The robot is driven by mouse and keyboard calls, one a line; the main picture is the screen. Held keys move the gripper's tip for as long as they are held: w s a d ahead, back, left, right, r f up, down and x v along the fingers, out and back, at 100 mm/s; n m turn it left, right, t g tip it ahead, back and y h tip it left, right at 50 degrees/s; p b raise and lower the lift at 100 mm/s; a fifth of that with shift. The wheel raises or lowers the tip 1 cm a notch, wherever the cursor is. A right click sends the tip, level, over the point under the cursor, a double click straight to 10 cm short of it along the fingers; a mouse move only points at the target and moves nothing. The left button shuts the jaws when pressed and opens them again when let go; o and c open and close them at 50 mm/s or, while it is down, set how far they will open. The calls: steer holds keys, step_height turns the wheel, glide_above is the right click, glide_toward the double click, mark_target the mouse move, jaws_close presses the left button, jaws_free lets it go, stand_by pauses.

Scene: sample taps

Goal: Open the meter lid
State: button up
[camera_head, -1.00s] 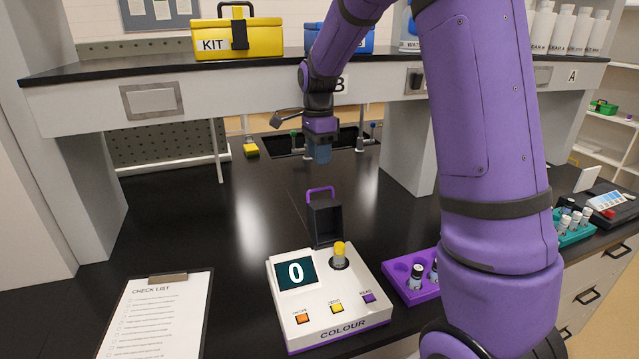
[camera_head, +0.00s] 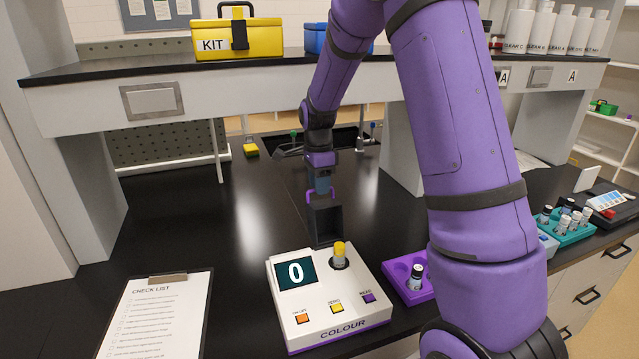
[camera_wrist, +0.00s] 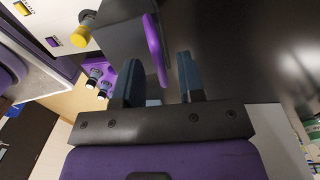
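The white colour meter (camera_head: 330,285) stands on the black bench, with "0" on its display. Its black lid (camera_head: 326,222) stands upright and open at the meter's back edge. A yellow-capped vial (camera_head: 339,255) sits upright in the well in front of the lid. My gripper (camera_head: 321,190) is at the top of the lid, by its purple handle (camera_wrist: 156,50). In the wrist view my gripper (camera_wrist: 157,72) is open, its blue fingers apart on either side of the handle's line. Whether a finger touches the handle I cannot tell.
A purple rack (camera_head: 408,290) with a vial stands right of the meter, partly behind my arm. A clipboard (camera_head: 155,315) lies at left. A teal rack (camera_head: 565,228) of vials is farther right. The overhead shelf (camera_head: 260,100) spans behind. The bench left of the lid is clear.

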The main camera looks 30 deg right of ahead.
mark_target(326, 205)
jaws_close()
steer(key=shift+r, duration=0.1)
steer(key=shift+s+a+r+t, duration=0.2)
steer(key=shift+s+r+t, duration=0.2)
steer(key=shift+s+t, duration=0.3)
steer(key=s, duration=0.1)
steer(key=s+t, duration=0.1)
steer(key=s+r, duration=0.1)
steer(key=shift+s+a+t+h, duration=0.3)
steer(key=shift+s+a+r, duration=0.1)
steer(key=shift+s+a, duration=0.05)
steer(key=shift+s, duration=0.6)
steer(key=shift+s+a, duration=0.15)
steer(key=shift+s, duration=0.55)
